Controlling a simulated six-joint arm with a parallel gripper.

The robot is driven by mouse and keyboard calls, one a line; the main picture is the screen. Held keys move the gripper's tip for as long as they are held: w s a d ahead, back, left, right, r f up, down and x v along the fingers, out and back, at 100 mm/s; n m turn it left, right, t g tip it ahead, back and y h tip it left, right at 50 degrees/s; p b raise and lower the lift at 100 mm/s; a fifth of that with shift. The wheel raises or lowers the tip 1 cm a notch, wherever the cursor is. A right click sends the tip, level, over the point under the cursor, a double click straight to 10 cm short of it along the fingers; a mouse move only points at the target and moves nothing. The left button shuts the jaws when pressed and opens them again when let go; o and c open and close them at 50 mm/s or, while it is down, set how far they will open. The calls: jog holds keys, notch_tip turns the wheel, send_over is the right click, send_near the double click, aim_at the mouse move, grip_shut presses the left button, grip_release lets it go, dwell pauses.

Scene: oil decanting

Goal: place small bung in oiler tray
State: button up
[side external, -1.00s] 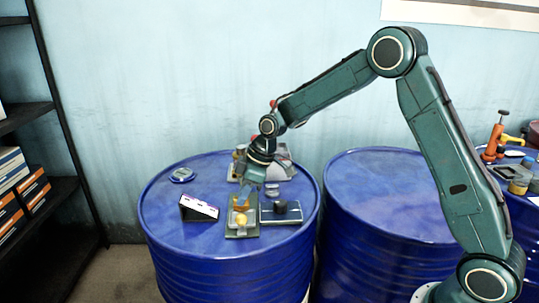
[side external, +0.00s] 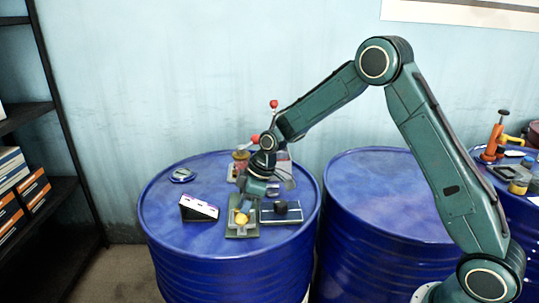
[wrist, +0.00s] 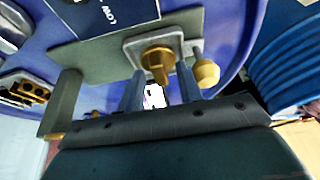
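In the wrist view, my gripper (wrist: 159,80) has its two blue-grey fingers apart, one on each side of an amber-brown knob-like piece (wrist: 157,57). That piece sits in a square grey holder; I cannot tell whether the fingers touch it. A yellow rounded bung (wrist: 206,73) is just right of the fingers; it also shows in the side view (side external: 241,218). Both stand on a grey-green tray (side external: 240,232). My gripper (side external: 245,208) is low over this tray in the side view. I cannot tell which piece is the small bung or which tray is the oiler tray.
A dark blue plate (wrist: 105,14) marked LOW lies beside the tray; a black knob (side external: 281,207) stands on it in the side view. A folded card (side external: 199,208) stands to the left. Jars and fittings crowd behind my gripper. The blue drum top's left front is clear.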

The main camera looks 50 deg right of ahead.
jog(key=shift+r, duration=0.2)
jog(key=v, duration=1.2)
dwell(0.6)
jog(key=s+r+m+t+h, duration=0.1)
jog(key=s+r+m, duration=0.1)
jog(key=s+r, duration=0.45)
jog(key=s+r+m+h, duration=0.1)
jog(key=s+r+m, duration=0.15)
jog(key=s, duration=0.75)
jog(key=s+m+t+h, duration=0.1)
jog(key=s+m, duration=0.3)
jog(key=s, duration=1.1)
jog(key=shift+d, duration=0.25)
